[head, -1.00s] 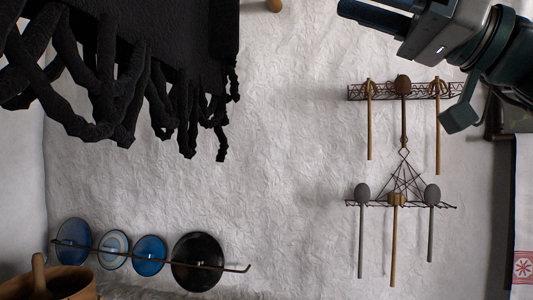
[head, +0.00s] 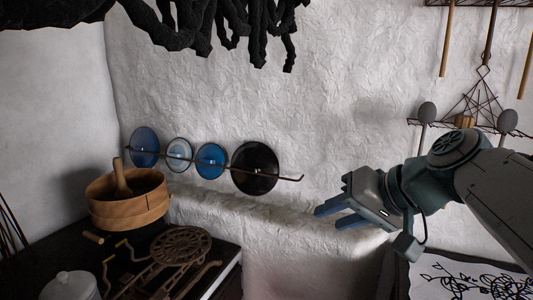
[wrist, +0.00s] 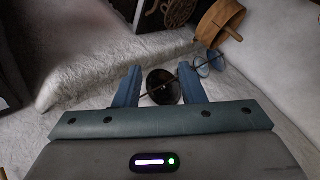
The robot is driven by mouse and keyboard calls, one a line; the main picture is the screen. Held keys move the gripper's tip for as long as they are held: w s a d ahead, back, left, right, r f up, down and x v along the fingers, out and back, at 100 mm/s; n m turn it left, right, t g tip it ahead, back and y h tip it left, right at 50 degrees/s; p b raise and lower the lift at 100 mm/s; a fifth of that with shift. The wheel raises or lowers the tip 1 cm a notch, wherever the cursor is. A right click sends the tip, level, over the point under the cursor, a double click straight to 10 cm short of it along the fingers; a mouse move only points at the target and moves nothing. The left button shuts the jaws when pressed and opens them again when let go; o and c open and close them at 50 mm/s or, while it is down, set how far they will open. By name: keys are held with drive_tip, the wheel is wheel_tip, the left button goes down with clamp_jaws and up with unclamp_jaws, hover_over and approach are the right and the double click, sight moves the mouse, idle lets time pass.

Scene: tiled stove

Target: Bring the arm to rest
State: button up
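My gripper (head: 338,216) is at the right of the head view, its blue fingers pointing left over the white plaster ledge. In the wrist view my gripper (wrist: 160,92) shows two blue fingers spread apart. A dark lid on the wall shows between them, beyond the fingertips. No object is held. The arm reaches in from the right edge of the head view.
A rack (head: 284,177) with several lids hangs on the back wall. A wooden tub (head: 128,211), a round iron trivet (head: 181,246) and a white pot (head: 70,287) stand on the dark stove top. Hanging utensils (head: 426,113) are above my arm.

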drive_tip(key=s+d+f+g+h, duration=0.1)
drive_tip(key=s+f+h, duration=0.1)
drive_tip(key=f, duration=0.4)
drive_tip(key=s+d+f+g+h+p, duration=0.1)
drive_tip(key=s+f+h, duration=0.1)
drive_tip(key=s+f, duration=0.2)
drive_tip(key=s+d+f+g+h, duration=0.1)
drive_tip(key=s+f+g+h, duration=0.1)
drive_tip(key=f, duration=0.8)
drive_tip(key=shift+s+f+n+h, duration=0.2)
drive_tip(key=shift+s+n+h, duration=0.25)
drive_tip(key=shift+s, duration=0.3)
drive_tip(key=shift+a, duration=0.1)
